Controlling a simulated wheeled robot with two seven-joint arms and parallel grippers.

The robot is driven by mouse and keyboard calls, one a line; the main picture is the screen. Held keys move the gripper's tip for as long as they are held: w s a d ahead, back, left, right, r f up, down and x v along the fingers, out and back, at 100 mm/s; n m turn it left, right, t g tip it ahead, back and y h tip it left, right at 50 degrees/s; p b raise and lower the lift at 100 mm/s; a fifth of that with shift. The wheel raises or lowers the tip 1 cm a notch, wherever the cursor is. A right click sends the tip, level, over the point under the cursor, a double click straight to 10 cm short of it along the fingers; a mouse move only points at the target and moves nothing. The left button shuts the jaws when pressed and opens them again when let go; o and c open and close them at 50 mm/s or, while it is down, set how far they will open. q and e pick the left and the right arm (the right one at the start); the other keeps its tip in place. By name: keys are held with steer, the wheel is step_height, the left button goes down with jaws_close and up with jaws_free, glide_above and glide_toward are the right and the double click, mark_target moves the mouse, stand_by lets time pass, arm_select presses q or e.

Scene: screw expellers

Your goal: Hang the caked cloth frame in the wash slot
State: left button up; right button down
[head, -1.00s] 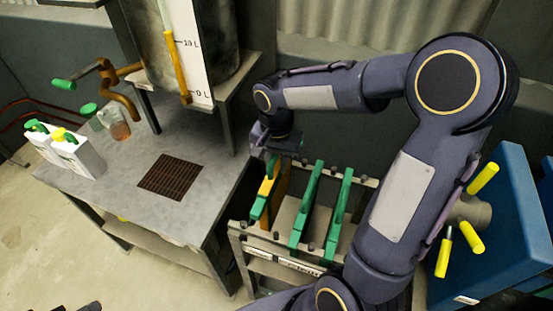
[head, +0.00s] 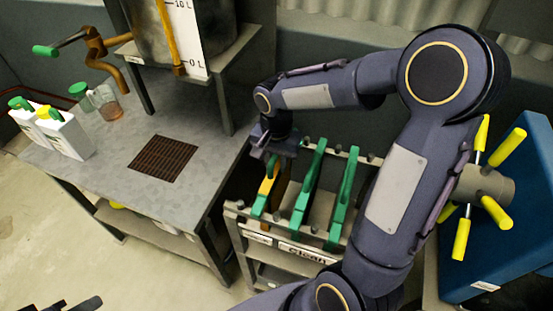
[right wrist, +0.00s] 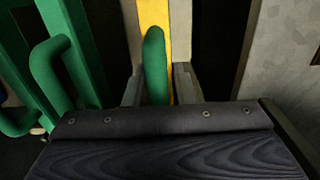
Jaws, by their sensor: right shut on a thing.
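A yellow-orange cloth frame (head: 266,191) with a green handle stands upright at the left end of the metal rack (head: 259,228), its lower part hidden in the rack. My right gripper (head: 274,158) is above its far part. In the right wrist view, the gripper fingers (right wrist: 157,85) are shut on the green handle (right wrist: 155,65), with the yellow frame behind it. Any cake on the cloth is hard to make out. Dark tips at the bottom left edge of the head view look like my left gripper (head: 68,305), mostly cut off.
Two green frames (head: 308,190) (head: 343,198) stand in the rack to the right, above a "Clean" label. A grey table (head: 110,140) with bottles, a beaker (head: 106,104) and a grate is at left. A blue machine (head: 510,225) with yellow spokes is at right.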

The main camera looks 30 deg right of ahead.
steer(key=shift+f, duration=0.35)
steer(key=c, duration=1.1)
jaws_free()
step_height(320, 180, up, 8)
steer(key=shift+f+p, duration=0.2)
steer(key=shift+p, duration=0.25)
steer(key=shift+r, duration=0.15)
